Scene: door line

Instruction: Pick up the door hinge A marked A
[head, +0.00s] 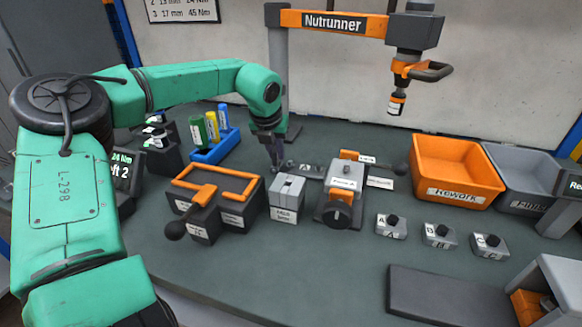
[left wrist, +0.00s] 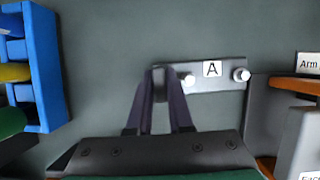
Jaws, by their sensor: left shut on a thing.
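The door hinge A is a grey metal plate with a white "A" label and shiny round studs. It lies behind the grey block in the head view (head: 311,172) and right of my fingers in the left wrist view (left wrist: 226,78). My left gripper (head: 277,166) points down at the hinge's left end. In the left wrist view its dark fingers (left wrist: 163,78) are shut on that end, which they partly hide. I cannot tell whether the hinge touches the table or is slightly raised. My right gripper is not in view.
An orange-handled fixture (head: 236,216) and grey block (head: 285,208) stand in front. Another clamp fixture (head: 341,200) is close on the right. A blue rack (head: 215,150) stands left. An orange Rework bin (head: 455,172) and Nutrunner arm (head: 340,22) are further right.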

